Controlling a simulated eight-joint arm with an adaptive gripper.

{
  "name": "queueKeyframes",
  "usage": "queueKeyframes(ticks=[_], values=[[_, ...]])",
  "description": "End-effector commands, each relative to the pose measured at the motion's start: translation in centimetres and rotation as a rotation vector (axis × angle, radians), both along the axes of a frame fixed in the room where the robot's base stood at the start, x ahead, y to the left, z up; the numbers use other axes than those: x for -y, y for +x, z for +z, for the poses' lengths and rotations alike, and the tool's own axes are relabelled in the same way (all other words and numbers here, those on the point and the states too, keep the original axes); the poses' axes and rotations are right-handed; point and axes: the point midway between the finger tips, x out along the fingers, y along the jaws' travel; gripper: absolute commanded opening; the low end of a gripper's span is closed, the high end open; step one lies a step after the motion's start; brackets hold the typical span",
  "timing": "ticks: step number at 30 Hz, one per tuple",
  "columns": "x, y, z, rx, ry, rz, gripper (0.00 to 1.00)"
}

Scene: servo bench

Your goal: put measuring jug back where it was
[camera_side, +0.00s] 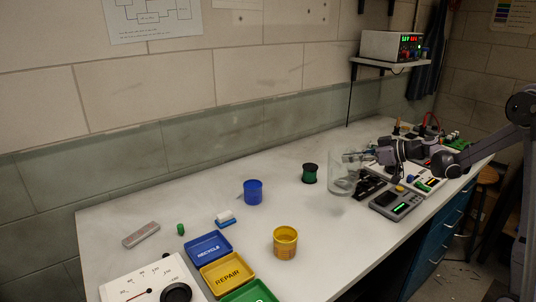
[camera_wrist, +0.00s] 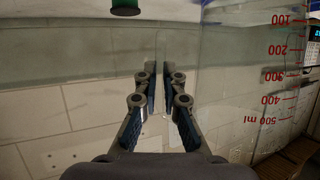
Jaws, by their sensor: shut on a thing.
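The clear measuring jug (camera_side: 343,178) is upright at the right part of the bench in the side view. I cannot tell whether its base touches the bench or is slightly above it. In the wrist view the jug (camera_wrist: 245,70) fills the right half, with red volume marks up to 500 ml that appear upside down. My gripper (camera_side: 358,157) reaches in from the right at the jug's upper part. In the wrist view my gripper (camera_wrist: 162,75) has its fingers close together on the jug's near wall or edge; the exact contact is hard to see through the glass.
A green spool (camera_side: 309,174) stands just left of the jug. A meter with a lit display (camera_side: 397,204) and a black item (camera_side: 370,187) lie to its right. A blue cup (camera_side: 253,192), a yellow cup (camera_side: 285,243) and labelled trays (camera_side: 228,273) are further left.

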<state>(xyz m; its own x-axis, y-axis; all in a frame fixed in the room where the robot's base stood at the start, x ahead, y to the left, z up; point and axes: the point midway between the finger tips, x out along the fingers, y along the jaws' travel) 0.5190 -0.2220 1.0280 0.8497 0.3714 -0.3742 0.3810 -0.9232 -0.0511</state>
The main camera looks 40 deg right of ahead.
Motion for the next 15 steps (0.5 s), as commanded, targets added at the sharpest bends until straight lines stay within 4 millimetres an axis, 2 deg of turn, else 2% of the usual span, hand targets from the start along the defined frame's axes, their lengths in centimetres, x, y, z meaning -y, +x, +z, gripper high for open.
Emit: queueKeyframes(ticks=[9,15], values=[[-4.3,4.4,-3.6,0.000,0.000,0.003,0.00],[-5.7,6.1,-4.9,0.001,0.001,0.000,0.00]])
